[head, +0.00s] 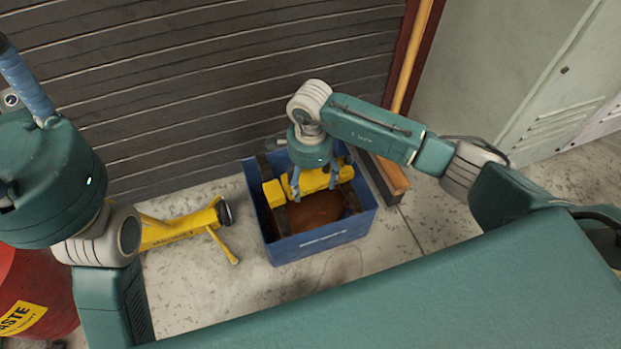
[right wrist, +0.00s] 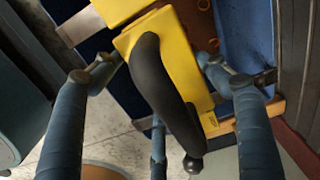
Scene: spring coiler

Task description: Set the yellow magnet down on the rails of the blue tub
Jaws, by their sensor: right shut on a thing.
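The blue tub (head: 318,240) stands on the floor in the middle of the head view, with dark rails (head: 279,220) across it and brown contents. The yellow magnet (head: 312,182) lies crosswise over the tub's opening, at rail height or just above; I cannot tell whether it touches the rails. My right gripper (head: 312,190) points down from above and is shut on the magnet. In the right wrist view the magnet (right wrist: 185,62) has a black curved handle (right wrist: 160,90) between my blue fingers. My left gripper (head: 28,85) shows only partly at the left edge; its jaws are unclear.
A yellow wheeled tool (head: 180,230) lies on the floor left of the tub. A red waste bin (head: 30,290) stands at lower left. A dark ribbed shutter (head: 180,90) is behind, with a wooden block (head: 394,178) at the tub's right. Bare floor lies in front.

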